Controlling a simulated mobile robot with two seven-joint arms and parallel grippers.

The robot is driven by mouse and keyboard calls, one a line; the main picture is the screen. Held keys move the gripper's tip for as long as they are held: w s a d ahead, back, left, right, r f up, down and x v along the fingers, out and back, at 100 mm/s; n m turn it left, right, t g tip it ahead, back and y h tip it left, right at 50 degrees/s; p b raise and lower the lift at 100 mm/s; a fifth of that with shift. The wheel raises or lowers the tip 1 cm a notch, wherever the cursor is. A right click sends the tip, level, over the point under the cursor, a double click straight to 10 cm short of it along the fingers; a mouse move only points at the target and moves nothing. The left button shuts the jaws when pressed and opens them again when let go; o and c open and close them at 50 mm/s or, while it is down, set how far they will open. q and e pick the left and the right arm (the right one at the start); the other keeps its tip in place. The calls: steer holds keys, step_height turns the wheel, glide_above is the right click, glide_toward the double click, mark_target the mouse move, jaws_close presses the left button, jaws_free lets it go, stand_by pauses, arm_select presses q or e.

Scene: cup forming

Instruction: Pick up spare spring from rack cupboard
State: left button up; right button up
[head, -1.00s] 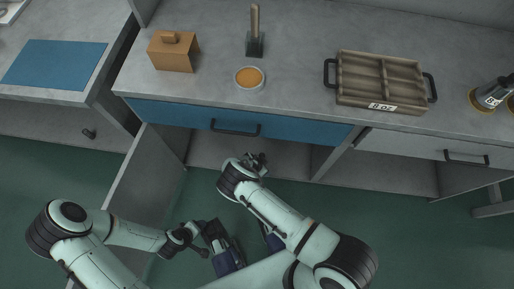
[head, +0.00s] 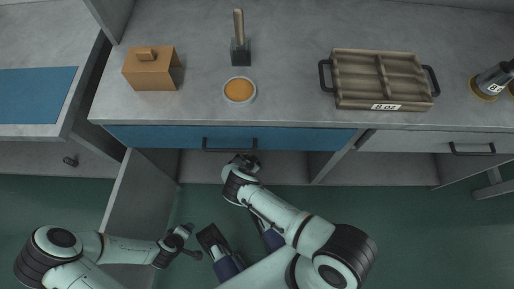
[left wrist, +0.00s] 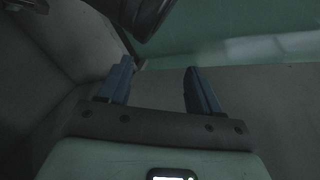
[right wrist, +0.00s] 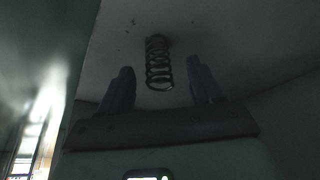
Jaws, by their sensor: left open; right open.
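The spare spring (right wrist: 160,64) is a dark metal coil on a pale surface in the right wrist view. It lies between and beyond the open fingers of my right gripper (right wrist: 161,68), with no clear contact. In the head view my right gripper (head: 243,163) reaches into the open cupboard (head: 205,168) below the blue drawer, and the spring is hidden there. My left gripper (head: 182,240) is open and empty near the cupboard's open door (head: 135,200). Its spread fingers (left wrist: 155,78) show in the left wrist view with nothing between them.
On the counter (head: 290,95) are a brown box (head: 150,72), a tamper-like tool (head: 240,48), a bowl of orange stuff (head: 239,92) and a wooden tray (head: 380,80). The blue drawer (head: 180,138) overhangs the cupboard.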

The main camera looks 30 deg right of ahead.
steer(key=b+x, duration=0.1)
steer(key=x, duration=0.3)
steer(key=shift+s+d+f, duration=0.1)
steer(key=shift+s, duration=0.05)
steer(key=shift+d+f+b, duration=0.1)
steer(key=shift+f+b, duration=0.15)
steer(key=shift+b, duration=0.05)
arm_select(q)
steer(key=shift+g, duration=0.7)
steer(key=s+f, duration=0.3)
steer(key=shift+s+a+f, duration=0.15)
steer(key=shift+s+a, duration=0.1)
steer(key=shift+s, duration=0.1)
arm_select(e)
steer(key=c, duration=1)
steer(key=shift+c, duration=0.3)
arm_select(q)
steer(key=shift+w, duration=0.1)
arm_select(e)
steer(key=shift+r, duration=0.15)
